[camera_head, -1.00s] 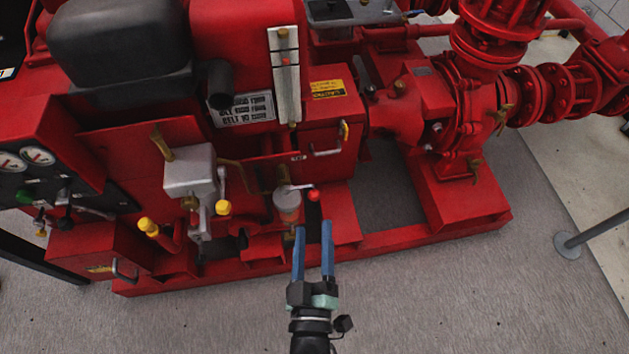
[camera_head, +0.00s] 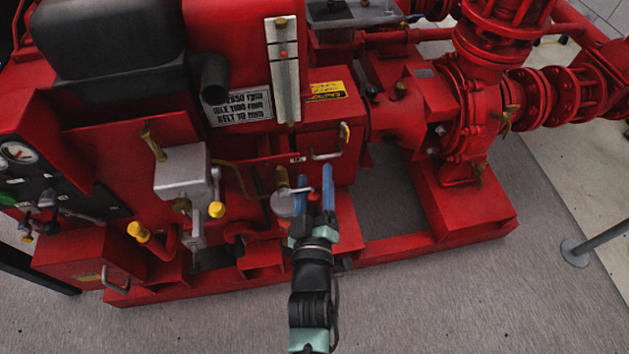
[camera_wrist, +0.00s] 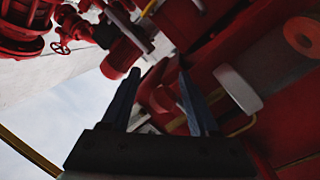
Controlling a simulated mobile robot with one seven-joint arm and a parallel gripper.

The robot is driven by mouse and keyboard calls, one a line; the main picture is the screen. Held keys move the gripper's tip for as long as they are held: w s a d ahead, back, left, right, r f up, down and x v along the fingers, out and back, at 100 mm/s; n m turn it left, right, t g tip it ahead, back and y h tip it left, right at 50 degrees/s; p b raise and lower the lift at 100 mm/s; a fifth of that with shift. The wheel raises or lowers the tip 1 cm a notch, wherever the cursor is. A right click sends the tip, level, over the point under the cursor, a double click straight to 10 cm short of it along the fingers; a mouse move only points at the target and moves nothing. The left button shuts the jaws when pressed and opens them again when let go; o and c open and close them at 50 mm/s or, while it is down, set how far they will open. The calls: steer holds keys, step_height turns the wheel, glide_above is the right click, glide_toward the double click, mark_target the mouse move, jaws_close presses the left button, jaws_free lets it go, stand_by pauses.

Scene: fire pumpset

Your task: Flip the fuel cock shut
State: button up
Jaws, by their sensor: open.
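The fuel cock appears to be the small lever with a red ball tip (camera_head: 313,197) beside a grey cup-shaped fitting (camera_head: 284,205) on the front of the pumpset. My gripper (camera_head: 314,178) is open, its two blue fingers pointing away from me into the machine. In the head view the red tip shows between the fingers, partly hidden by them; I cannot tell whether they touch it. In the wrist view my gripper (camera_wrist: 159,72) has a rounded red shape (camera_wrist: 157,94) between its fingers, probably the tip. The lever's arm is mostly hidden.
A grey box (camera_head: 182,172) with yellow-tipped levers stands to the left. A red box with a metal handle (camera_head: 326,155) is just beyond the fingers. The red base rail (camera_head: 420,238) runs below. The grey floor (camera_head: 440,310) in front is clear.

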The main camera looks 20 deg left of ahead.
jaws_close()
steer(key=shift+r+p, duration=0.1)
steer(key=shift+p, duration=0.2)
steer(key=shift+m+p, duration=0.35)
steer(key=shift+m, duration=0.15)
steer(key=shift+f, duration=0.3)
jaws_free()
steer(key=shift+a, duration=0.1)
steer(key=shift+f, duration=0.1)
